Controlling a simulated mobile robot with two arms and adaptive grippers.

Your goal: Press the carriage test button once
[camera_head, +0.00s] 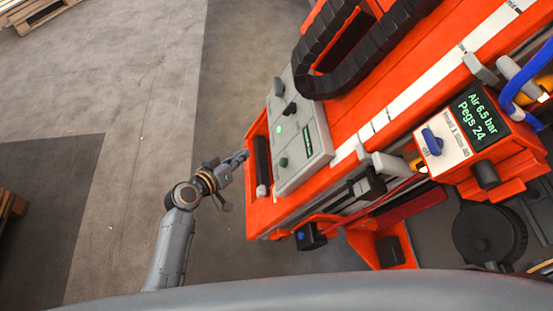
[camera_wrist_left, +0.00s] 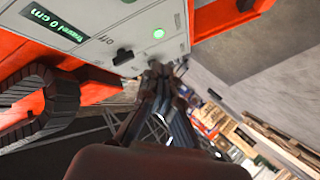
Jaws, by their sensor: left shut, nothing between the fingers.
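A pale grey control panel (camera_head: 312,168) sits on the orange machine, and its edge also shows in the left wrist view (camera_wrist_left: 175,52). It carries a lit green round spot (camera_head: 278,129), a dark green knob or button (camera_head: 283,162), black controls (camera_head: 290,108) and a small display. The wrist view shows a lit green round (camera_wrist_left: 158,33), a black switch marked "off" (camera_wrist_left: 123,57) and a display reading 0 cm (camera_wrist_left: 57,26). I cannot tell which is the carriage test button. My left gripper (camera_head: 244,156) is shut and empty, left of the panel, apparently apart from it. My right gripper is out of view.
A black handle bar (camera_head: 262,162) runs along the machine's left edge, between gripper and panel. A black cable chain (camera_head: 318,52) arches above. A box with a blue switch (camera_head: 432,142) and a screen reading air 6.5 bar stands right. Open floor (camera_head: 120,110) lies left.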

